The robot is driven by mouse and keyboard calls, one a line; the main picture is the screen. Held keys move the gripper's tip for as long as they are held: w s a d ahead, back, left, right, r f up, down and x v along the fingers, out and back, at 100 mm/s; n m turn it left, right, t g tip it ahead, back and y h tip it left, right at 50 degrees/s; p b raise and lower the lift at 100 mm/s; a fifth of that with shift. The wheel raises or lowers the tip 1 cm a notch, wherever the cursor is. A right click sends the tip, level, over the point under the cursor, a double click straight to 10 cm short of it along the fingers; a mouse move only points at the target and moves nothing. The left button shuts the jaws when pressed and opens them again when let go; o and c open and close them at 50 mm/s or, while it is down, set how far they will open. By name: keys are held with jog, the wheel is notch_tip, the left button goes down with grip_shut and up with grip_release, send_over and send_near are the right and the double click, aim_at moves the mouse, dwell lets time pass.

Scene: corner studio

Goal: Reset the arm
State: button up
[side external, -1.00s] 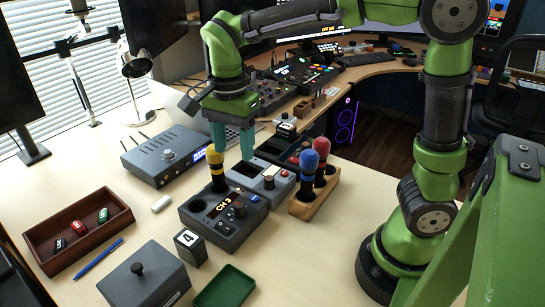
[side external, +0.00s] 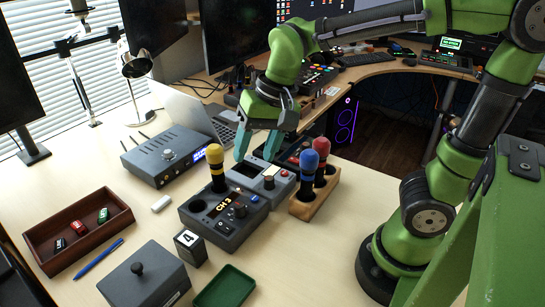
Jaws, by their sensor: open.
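My gripper (side external: 257,154) has teal fingers that stand apart, with nothing visible between them. It hangs above or just behind the light-grey box (side external: 268,187) near the table's far part; the exact gap cannot be told. The dark-grey CH 3 box (side external: 224,218) stands in front of it, with a yellow-and-black plug (side external: 216,170) upright in it. A wooden block (side external: 303,207) to the right holds a blue plug (side external: 308,161) and a red plug (side external: 322,148).
A grey box with a blue display (side external: 172,156) and a laptop (side external: 205,118) are at the left rear. A brown tray (side external: 110,236) holds several small items. A blue pen (side external: 99,259), a lidded grey box (side external: 145,280) and a green tray (side external: 224,288) lie in front. The table's right front is clear.

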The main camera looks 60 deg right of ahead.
jog(key=s+d+r+n+t, duration=0.1)
jog(key=s+d+n+t, duration=0.1)
jog(key=s+d+t, duration=0.2)
jog(key=s, duration=0.2)
jog(key=shift+s+d+r, duration=0.15)
jog(key=shift+s+r, duration=0.2)
dwell(0.5)
